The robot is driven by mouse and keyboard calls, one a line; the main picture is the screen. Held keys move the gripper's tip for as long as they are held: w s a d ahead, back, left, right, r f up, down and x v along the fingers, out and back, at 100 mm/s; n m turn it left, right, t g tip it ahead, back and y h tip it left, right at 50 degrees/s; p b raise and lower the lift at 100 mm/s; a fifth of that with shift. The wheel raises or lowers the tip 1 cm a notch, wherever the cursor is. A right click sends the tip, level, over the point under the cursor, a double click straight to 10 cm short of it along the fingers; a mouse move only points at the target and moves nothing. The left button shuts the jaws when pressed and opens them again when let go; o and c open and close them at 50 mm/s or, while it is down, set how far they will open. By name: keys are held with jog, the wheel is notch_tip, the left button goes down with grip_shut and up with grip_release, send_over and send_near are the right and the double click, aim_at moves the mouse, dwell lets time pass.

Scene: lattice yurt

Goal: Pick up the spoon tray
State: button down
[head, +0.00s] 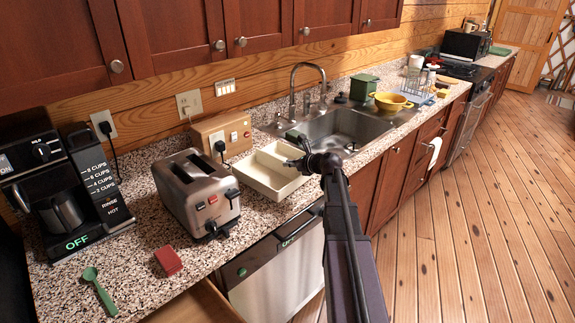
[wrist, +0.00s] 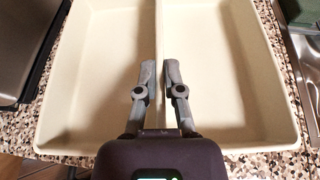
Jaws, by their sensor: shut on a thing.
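The spoon tray (head: 262,181) is a cream, open tray with a divider down its middle. It sits on the speckled counter between the toaster and the sink. In the wrist view the tray (wrist: 90,110) fills most of the picture, with its two compartments empty. My gripper (head: 290,162) is over the tray in the head view. In the wrist view its two fingers (wrist: 159,72) stand on either side of the divider and are shut on it. The tray appears to rest on the counter.
A steel toaster (head: 198,192) stands close on the left of the tray. The sink (head: 340,130) is close on the right. A wooden socket box (head: 222,134) is behind. A red sponge (head: 168,261) and green spoon (head: 98,290) lie at the left front, near an open drawer (head: 195,305).

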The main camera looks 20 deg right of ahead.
jog(key=s+d, duration=0.2)
jog(key=s, duration=0.5)
jog(key=s+d+r+p, duration=0.1)
jog(key=s+d, duration=0.2)
jog(key=s, duration=0.5)
jog(key=shift+d+r, duration=0.2)
jog(key=shift+d, duration=0.15)
